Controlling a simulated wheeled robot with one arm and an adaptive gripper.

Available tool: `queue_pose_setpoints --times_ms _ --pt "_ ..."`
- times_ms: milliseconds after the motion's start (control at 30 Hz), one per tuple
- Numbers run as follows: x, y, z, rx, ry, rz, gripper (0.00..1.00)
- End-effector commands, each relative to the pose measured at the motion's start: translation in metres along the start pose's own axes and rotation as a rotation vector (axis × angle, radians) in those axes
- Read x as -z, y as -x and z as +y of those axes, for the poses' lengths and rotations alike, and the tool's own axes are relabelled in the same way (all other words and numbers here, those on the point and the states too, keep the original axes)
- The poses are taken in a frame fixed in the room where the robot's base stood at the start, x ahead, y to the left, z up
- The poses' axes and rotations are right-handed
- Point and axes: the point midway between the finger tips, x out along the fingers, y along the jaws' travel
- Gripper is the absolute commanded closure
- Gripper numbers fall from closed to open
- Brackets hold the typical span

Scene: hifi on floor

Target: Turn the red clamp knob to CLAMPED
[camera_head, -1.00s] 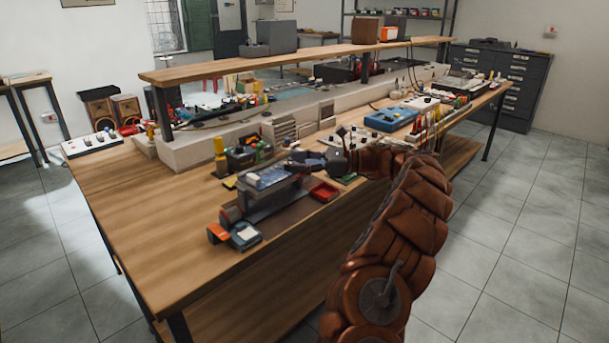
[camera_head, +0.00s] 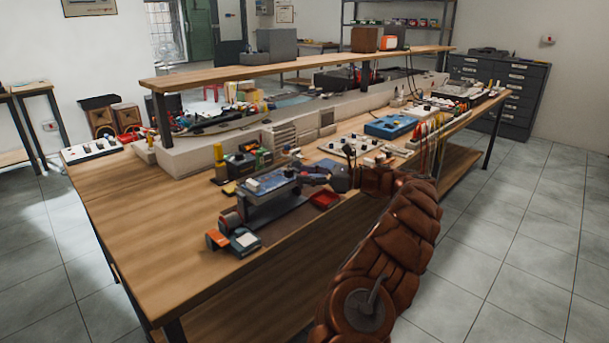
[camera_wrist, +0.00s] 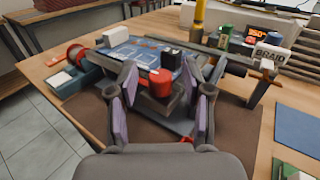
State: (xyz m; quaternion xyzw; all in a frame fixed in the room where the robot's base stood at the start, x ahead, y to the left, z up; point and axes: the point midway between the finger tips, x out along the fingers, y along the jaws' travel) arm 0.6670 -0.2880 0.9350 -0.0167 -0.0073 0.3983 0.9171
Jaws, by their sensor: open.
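A grey fixture holding a blue circuit board (camera_head: 272,182) stands near the front edge of the wooden bench. In the wrist view, the blue board (camera_wrist: 150,54) lies ahead of my gripper (camera_wrist: 160,84). A red knob (camera_wrist: 160,84) shows on the near end of the fixture, between my two spread fingers in the picture. I cannot tell whether they touch it. A second red round part (camera_wrist: 77,54) sits at the fixture's far end. In the head view my gripper (camera_head: 314,174) is at the fixture's right end and hides the near knob. No CLAMPED marking is readable.
A red tray (camera_head: 325,198) lies right of the fixture. An orange and teal device (camera_head: 243,240) sits at its left end. Small bottles and boxes (camera_head: 246,160) stand behind it.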

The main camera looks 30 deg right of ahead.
Motion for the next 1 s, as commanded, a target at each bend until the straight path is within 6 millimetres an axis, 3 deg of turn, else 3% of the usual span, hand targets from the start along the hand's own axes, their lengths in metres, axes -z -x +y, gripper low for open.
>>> queue_pose_setpoints --times_ms 400,867,1000 --pt "-0.0003 -0.0083 -0.0003 0.001 0.001 0.001 0.5" --pt "-0.0005 -0.0082 -0.0003 0.002 0.002 0.001 0.98" --pt "-0.0005 -0.0082 -0.0004 0.002 0.002 0.001 1.0"
